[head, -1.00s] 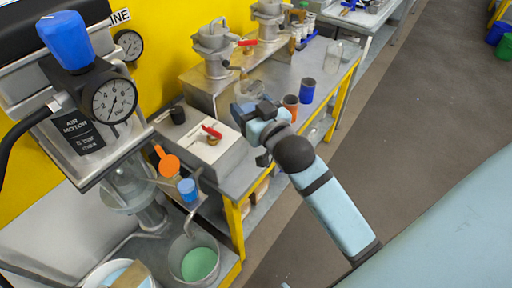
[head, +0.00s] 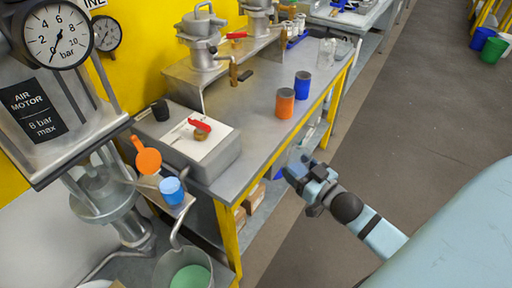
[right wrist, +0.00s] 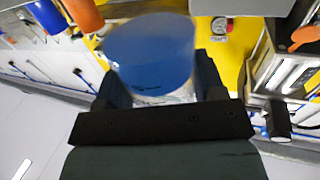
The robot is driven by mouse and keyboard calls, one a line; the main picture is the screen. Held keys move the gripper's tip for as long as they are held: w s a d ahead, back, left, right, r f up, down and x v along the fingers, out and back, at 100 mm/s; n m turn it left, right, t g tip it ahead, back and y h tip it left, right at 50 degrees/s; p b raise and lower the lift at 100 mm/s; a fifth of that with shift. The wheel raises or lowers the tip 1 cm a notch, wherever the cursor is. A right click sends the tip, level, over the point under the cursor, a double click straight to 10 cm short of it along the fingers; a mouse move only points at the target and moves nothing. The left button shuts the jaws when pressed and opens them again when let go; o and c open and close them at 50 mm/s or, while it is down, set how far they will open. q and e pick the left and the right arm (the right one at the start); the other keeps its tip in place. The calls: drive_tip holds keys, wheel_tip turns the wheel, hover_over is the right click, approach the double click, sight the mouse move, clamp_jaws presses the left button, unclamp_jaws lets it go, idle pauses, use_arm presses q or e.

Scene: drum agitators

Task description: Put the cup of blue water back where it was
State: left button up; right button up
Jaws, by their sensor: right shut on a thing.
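My right gripper (head: 300,176) is shut on a clear cup of blue water (head: 292,158). In the head view it holds the cup in the air over the aisle, just off the yellow-edged front of the steel bench (head: 262,135). In the right wrist view the cup (right wrist: 152,50) fills the space between the fingers (right wrist: 160,92), and its blue content shows through the wall. The cup's original spot cannot be told from these frames. My left gripper is not in view.
An orange jar (head: 285,104) and a blue jar (head: 302,86) stand near the bench's front edge. A grey box (head: 215,152) is on its near end. A blue cup (head: 172,190) and orange ladle (head: 147,158) sit by the air motor machine. A green-filled bucket (head: 162,272) stands below.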

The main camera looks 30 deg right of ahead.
drive_tip(key=w, duration=0.4)
drive_tip(key=w+b, duration=0.1)
drive_tip(key=w, duration=0.4)
drive_tip(key=w+a, duration=0.1)
drive_tip(key=w, duration=0.4)
drive_tip(key=shift+w, duration=0.2)
drive_tip(key=w, duration=0.3)
drive_tip(key=shift+w+a+b, duration=0.1)
drive_tip(key=shift+a+b, duration=0.05)
drive_tip(key=shift+b, duration=0.15)
drive_tip(key=shift+w+f, duration=0.1)
drive_tip(key=shift+f, duration=0.05)
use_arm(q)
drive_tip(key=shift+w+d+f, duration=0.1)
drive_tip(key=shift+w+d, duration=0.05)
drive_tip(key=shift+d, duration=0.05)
use_arm(e)
drive_tip(key=o, duration=0.7)
drive_tip(key=shift+f, duration=0.1)
drive_tip(key=shift+o, duration=0.2)
